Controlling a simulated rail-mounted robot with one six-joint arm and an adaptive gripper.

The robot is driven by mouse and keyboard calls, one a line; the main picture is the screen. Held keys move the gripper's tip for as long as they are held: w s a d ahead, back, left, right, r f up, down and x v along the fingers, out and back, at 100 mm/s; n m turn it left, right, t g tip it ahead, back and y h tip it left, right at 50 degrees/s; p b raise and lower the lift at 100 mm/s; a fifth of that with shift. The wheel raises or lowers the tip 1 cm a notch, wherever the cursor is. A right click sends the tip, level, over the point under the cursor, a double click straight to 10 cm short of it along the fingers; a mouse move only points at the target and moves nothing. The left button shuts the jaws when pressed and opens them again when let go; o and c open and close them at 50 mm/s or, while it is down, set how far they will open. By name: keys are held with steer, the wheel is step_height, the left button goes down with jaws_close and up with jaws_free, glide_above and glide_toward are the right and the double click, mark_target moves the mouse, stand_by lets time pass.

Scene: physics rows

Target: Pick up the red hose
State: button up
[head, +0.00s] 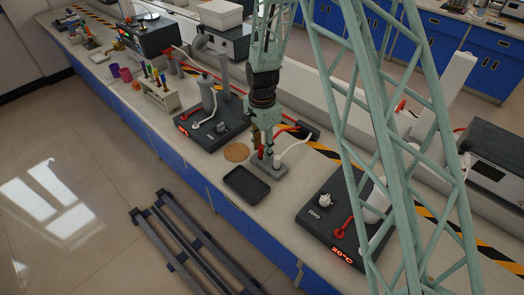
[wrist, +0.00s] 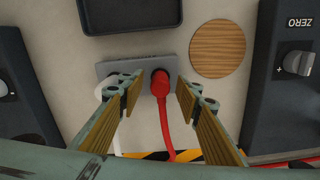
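A red hose (wrist: 161,88) stands with its end in a small grey block (wrist: 142,66); it runs toward the bottom of the wrist view. In the head view its red end (head: 261,152) shows beside my gripper (head: 263,148) on the grey block (head: 267,170). My gripper (wrist: 158,92) is open above the block, one finger on each side of the red hose. Gaps show between the hose and both fingers. A white hose (wrist: 104,88) enters the same block to the left, close by the left finger and partly hidden by it.
A black tray (head: 246,185) and a round wooden coaster (head: 237,152) lie beside the block. Black devices with hoses stand on both sides, the left one (head: 213,125) and the right one (head: 320,212). My lattice arm hides part of the bench.

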mark_target(262, 146)
steer(key=shift+c, duration=0.8)
steer(key=c, duration=0.7)
steer(key=shift+r, duration=0.1)
steer(key=shift+c, duration=0.2)
steer(key=shift+r, duration=1.7)
steer(key=s+d+r, duration=0.1)
steer(key=s+d, duration=0.3)
steer(key=s, duration=1.1)
steer(key=shift+s+r, duration=0.2)
steer(key=shift+s, duration=0.05)
steer(key=shift+r+p, duration=0.9)
steer(key=shift+r, duration=1.35)
steer(key=shift+d, duration=0.2)
